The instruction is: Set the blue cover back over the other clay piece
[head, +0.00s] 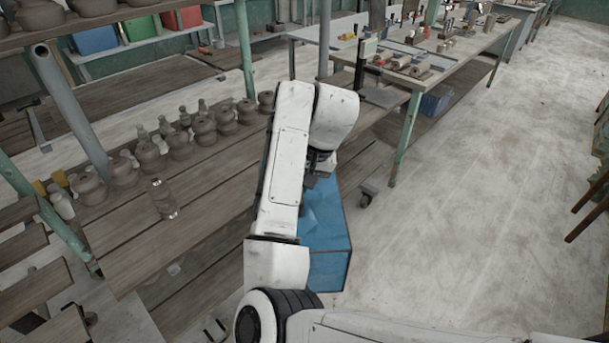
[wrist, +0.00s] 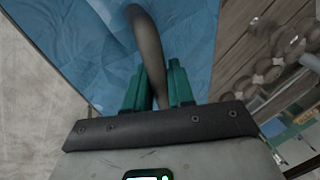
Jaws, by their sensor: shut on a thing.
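The blue cover (head: 325,235) is a large box-like blue shape in the head view, below and partly behind my arm. Its blue, creased top also fills much of the wrist view (wrist: 80,42). My gripper (head: 314,178) is at the cover's upper end. In the wrist view, the green fingers of my gripper (wrist: 157,82) are closed around a curved grey-brown handle (wrist: 150,50) that arches over the blue surface. Whether the cover rests on something or hangs is hard to tell. No clay piece shows under it, and its left side is hidden by my arm.
Several brown clay pots (head: 180,146) stand in rows on the wooden shelving at left. A long workbench (head: 440,60) with small items runs across the back. A caster (head: 366,200) is just right of the cover. The pale floor (head: 470,210) at right is clear.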

